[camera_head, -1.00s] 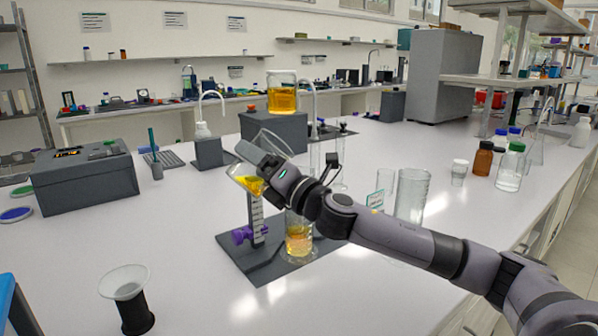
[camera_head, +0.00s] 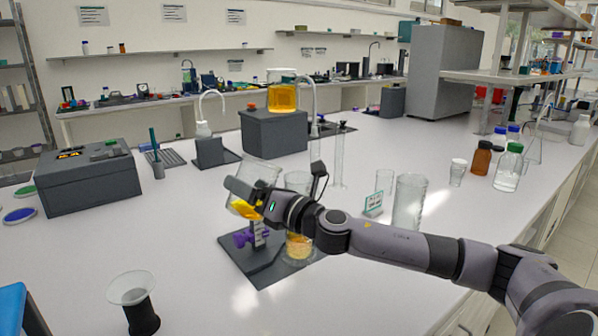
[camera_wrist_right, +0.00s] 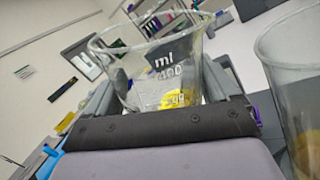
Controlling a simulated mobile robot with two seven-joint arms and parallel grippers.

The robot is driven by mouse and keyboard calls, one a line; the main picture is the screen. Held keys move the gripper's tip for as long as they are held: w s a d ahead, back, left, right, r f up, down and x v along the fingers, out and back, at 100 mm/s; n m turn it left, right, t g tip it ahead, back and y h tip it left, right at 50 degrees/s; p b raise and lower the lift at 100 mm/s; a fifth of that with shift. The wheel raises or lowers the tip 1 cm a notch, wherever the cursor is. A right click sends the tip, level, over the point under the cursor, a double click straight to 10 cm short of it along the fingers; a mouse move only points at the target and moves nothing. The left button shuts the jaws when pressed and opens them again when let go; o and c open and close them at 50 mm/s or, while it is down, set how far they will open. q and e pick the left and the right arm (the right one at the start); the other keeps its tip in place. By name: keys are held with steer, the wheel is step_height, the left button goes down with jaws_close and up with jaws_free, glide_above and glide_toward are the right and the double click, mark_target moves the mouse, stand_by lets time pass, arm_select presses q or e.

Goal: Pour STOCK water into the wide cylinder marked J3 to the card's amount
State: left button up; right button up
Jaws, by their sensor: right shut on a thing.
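My right gripper (camera_head: 250,197) is shut on a clear glass beaker (camera_head: 262,172) with a little yellow liquid low in it. The beaker is close to upright, slightly tilted. A glass vessel (camera_head: 299,246) with yellow liquid stands just right of the beaker, on a dark stand base, partly hidden by my right arm. It also shows at the right edge of the right wrist view (camera_wrist_right: 298,85). A small card (camera_head: 373,203) stands to the right; its text and any J3 mark are unreadable. My left gripper is out of view.
A beaker of amber liquid (camera_head: 282,97) sits on a grey block (camera_head: 274,133). An empty wide glass cylinder (camera_head: 409,202), a slim cylinder (camera_head: 339,158) and bottles (camera_head: 508,168) stand around. A funnel on a black holder (camera_head: 133,300) is front left. The front middle bench is clear.

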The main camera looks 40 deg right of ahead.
mark_target(241, 209)
steer(key=shift+a+r+p, duration=0.1)
steer(key=shift+r+p, duration=0.3)
steer(key=shift+r, duration=0.2)
steer(key=shift+a+n+g, duration=0.3)
steer(key=shift+n, duration=0.5)
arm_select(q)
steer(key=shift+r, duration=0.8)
arm_select(e)
steer(key=shift+w+a+f+n+g, duration=0.1)
steer(key=shift+a+f+n+g, duration=0.15)
steer(key=shift+f+n, duration=0.5)
steer(key=shift+w+a+f+n+g, duration=0.15)
steer(key=shift+a+f+n, duration=0.35)
steer(key=shift+f, duration=0.5)
steer(key=shift+s+a+f+n+g, duration=0.1)
steer(key=shift+a+f+n+g, duration=0.1)
steer(key=shift+f+n, duration=0.6)
